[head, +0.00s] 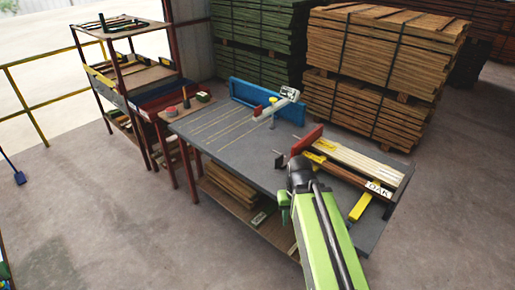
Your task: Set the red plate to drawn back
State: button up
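The red plate (309,138) stands upright on the grey bench, at the left end of a stack of pale wooden strips (355,160). Thin dark rods show on its left side. I cannot tell whether there is a gap between the plate and the strips. My green arm reaches in from the bottom, and my gripper (298,165) is at its far end, just in front of the plate's near, lower part. The fingers are too small and dark to tell open from shut. Whether they touch the plate cannot be told.
The strips lie by an OAK label (379,189) and a yellow bar (360,206). The grey bench top (225,150) is clear at the left middle. A blue fence (254,94) and a white-and-yellow device (283,102) stand at its back. A shelf rack (118,75) is at left.

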aim_at(305, 143)
jog(key=u, duration=0.5)
jog(key=i, duration=1.15)
jog(key=u, duration=0.5)
